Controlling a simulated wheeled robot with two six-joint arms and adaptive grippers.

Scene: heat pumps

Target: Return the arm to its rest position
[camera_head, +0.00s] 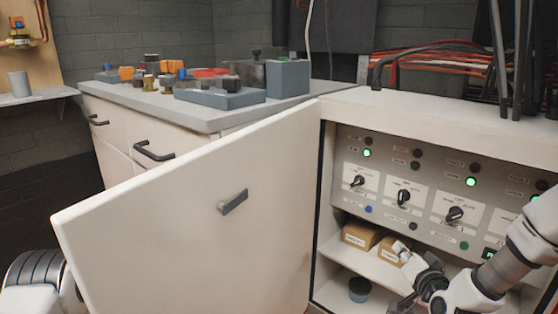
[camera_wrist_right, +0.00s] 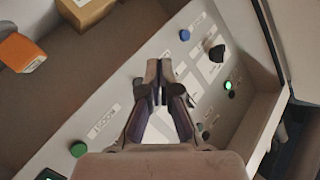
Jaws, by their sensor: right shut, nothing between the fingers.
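My right arm (camera_head: 520,245) reaches in from the right in the head view. Its gripper (camera_head: 402,252) is in front of the open cabinet (camera_head: 430,105), by the shelf below the control panel (camera_head: 425,170). In the wrist view the right gripper (camera_wrist_right: 158,68) has its fingertips together with nothing between them. It is in front of the panel face, with a knob (camera_wrist_right: 217,53) and a lit green lamp (camera_wrist_right: 228,85) to its right. I cannot tell whether it touches the panel. Part of my left arm shows at the lower left in the head view; its gripper is out of view.
The open cabinet door (camera_head: 190,215) fills the middle left. Small boxes (camera_head: 360,236) sit on the shelf near my right gripper, and a dark round container (camera_head: 360,289) stands below. A counter (camera_head: 215,115) with several parts is behind the door. Cables (camera_head: 440,62) run above the cabinet.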

